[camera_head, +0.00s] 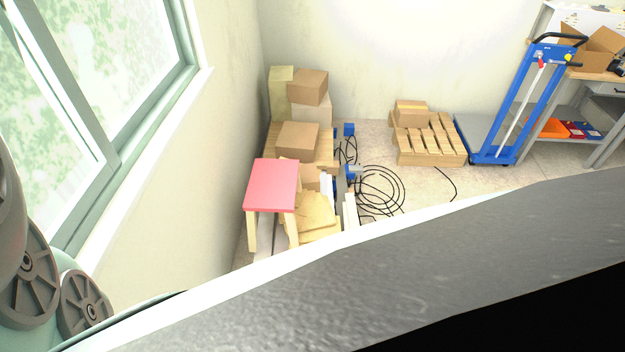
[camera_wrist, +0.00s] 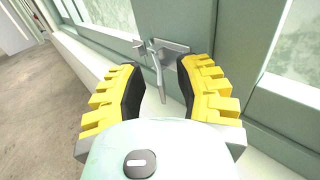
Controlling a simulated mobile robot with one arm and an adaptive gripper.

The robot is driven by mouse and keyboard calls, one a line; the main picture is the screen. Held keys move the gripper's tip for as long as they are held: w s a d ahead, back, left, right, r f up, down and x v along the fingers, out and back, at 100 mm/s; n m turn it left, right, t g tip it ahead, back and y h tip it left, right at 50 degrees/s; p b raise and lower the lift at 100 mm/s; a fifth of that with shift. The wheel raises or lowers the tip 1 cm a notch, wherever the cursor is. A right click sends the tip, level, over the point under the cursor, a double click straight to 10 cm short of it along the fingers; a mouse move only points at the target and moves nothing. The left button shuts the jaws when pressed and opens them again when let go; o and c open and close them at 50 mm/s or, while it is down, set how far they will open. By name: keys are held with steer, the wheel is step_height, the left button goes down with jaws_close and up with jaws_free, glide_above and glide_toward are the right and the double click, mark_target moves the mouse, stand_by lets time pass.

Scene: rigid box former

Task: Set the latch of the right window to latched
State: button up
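The window (camera_head: 110,140) with a grey-green frame fills the left of the head view. In the wrist view its frame (camera_wrist: 225,60) shows close up. A metal latch (camera_wrist: 158,58) is mounted on the frame, with a plate and a thin handle that hangs downward. My gripper (camera_wrist: 158,80) has yellow ribbed fingers with black pads. The fingers are apart, one on each side of the latch handle, with visible gaps to it. I cannot tell whether the latch is latched.
A white sill (camera_head: 150,170) runs below the window. A red-topped stool (camera_head: 273,184), cardboard boxes (camera_head: 308,87), a pallet (camera_head: 430,145), black cable (camera_head: 380,190) and a blue trolley (camera_head: 540,95) stand farther off. Some floor (camera_wrist: 40,110) is clear.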

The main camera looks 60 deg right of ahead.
stand_by(0.3)
jaws_close()
stand_by(0.3)
